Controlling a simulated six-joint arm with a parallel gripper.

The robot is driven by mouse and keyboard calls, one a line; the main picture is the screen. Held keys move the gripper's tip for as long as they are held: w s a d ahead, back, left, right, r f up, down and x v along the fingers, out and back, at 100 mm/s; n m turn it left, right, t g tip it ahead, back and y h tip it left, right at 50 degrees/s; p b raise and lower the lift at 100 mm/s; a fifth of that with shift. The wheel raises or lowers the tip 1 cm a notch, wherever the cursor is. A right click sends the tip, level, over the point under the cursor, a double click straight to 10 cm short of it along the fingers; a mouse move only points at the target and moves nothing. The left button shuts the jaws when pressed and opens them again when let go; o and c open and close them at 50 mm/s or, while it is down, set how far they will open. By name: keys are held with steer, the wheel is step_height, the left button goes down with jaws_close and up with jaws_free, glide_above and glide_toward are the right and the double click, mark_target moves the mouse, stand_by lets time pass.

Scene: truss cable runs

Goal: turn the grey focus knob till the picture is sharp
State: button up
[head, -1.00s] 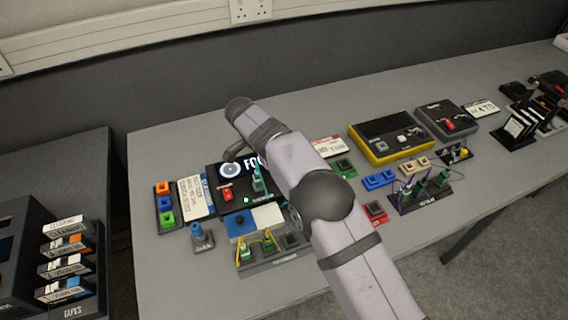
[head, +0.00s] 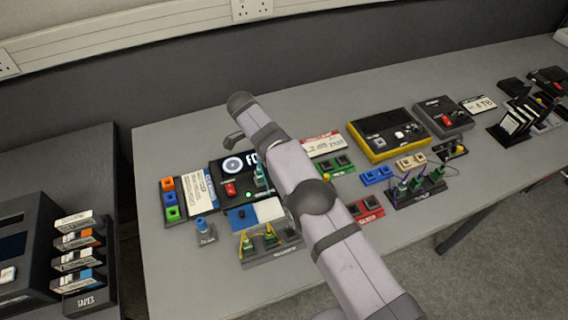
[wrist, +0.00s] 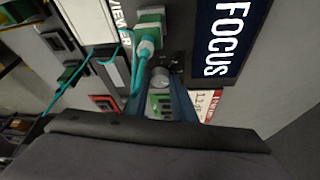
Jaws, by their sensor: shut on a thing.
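The grey focus knob (wrist: 160,77) shows in the wrist view as a small round knob on the dark viewer unit. My gripper (wrist: 162,82) is shut on it, with its bluish fingers reaching up to the knob from below. The viewer's screen (wrist: 228,40) shows white FOCUS lettering on dark blue, readable in the wrist view. In the head view the screen (head: 233,164) shows a pale ring and the start of the word; my arm hides the rest, along with the knob and my fingertips.
A green plug with a teal cable (wrist: 147,45) stands close beside the knob. In the head view, a yellow-edged box (head: 388,136) and several coloured sockets lie right of my arm. A tape rack (head: 85,285) stands at left. The table's front right is clear.

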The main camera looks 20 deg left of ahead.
stand_by(0.3)
steer(key=o, duration=1)
steer(key=shift+o, duration=0.2)
steer(key=shift+r, duration=0.15)
step_height(320, 180, up, 8)
steer(key=p, duration=0.3)
steer(key=shift+f+p, duration=0.2)
steer(key=shift+p, duration=0.1)
steer(key=shift+r+p, duration=1.05)
